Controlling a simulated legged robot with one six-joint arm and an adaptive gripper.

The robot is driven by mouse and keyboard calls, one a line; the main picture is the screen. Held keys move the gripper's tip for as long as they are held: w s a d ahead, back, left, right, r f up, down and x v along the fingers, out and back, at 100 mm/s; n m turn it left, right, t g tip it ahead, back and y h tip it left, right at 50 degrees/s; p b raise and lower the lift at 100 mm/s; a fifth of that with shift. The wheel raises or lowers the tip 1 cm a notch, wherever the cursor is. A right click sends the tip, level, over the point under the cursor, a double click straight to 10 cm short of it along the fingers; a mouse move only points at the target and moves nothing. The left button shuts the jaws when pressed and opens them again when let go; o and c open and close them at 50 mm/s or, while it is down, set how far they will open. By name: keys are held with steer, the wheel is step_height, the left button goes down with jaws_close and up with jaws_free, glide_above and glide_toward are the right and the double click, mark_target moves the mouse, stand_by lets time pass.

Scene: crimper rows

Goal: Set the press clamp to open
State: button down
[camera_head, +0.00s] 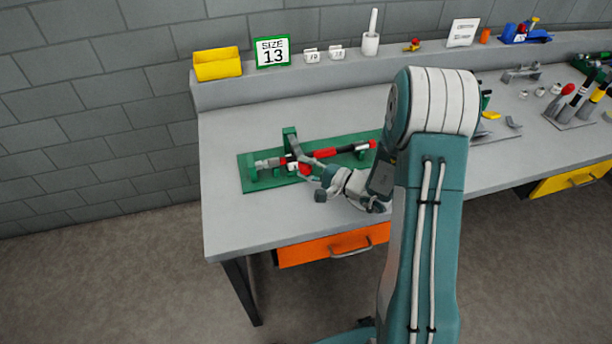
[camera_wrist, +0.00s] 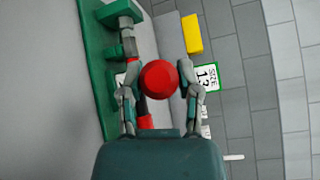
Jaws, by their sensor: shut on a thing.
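The press clamp (camera_head: 292,134) stands on a green base plate (camera_head: 247,184) at the left end of the bench. A long tool with red and black sections (camera_head: 327,153) lies along the plate. My gripper (camera_head: 303,165) is at the front of the clamp, with a red knob just at its fingers. In the wrist view the round red knob (camera_wrist: 158,80) sits between the two fingers of my gripper (camera_wrist: 157,72), which are shut on it. The green plate (camera_wrist: 92,50) runs along the left there. The knob hides part of the clamp behind it.
A yellow bin (camera_head: 217,65), a "SIZE 13" sign (camera_head: 272,51) and small tags stand on the raised back ledge. An orange drawer (camera_head: 331,245) is below the bench's front edge. Other tools (camera_head: 575,105) stand at the right. Bare bench lies left of the plate.

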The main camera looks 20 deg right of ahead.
steer(key=w+r+m+g, duration=0.1)
steer(key=r, duration=0.2)
steer(key=w+r+m+g+h, duration=0.1)
steer(key=w+r, duration=0.1)
steer(key=r, duration=0.1)
steer(key=w+r+m+g, duration=0.1)
steer(key=r+g, duration=0.1)
steer(key=r, duration=0.1)
steer(key=shift+w+h, duration=0.4)
steer(key=w+r+m+g+h, duration=0.1)
steer(key=w+r+m+g, duration=0.2)
steer(key=w, duration=0.8)
steer(key=shift+r+m+g, duration=0.4)
steer(key=shift+r+g, duration=0.85)
steer(key=shift+g, duration=0.15)
steer(key=shift+r, duration=0.1)
steer(key=shift+c, duration=1.5)
jaws_free()
steer(key=shift+w+a, duration=0.1)
steer(key=v, duration=1.1)
steer(key=shift+d+r, duration=0.3)
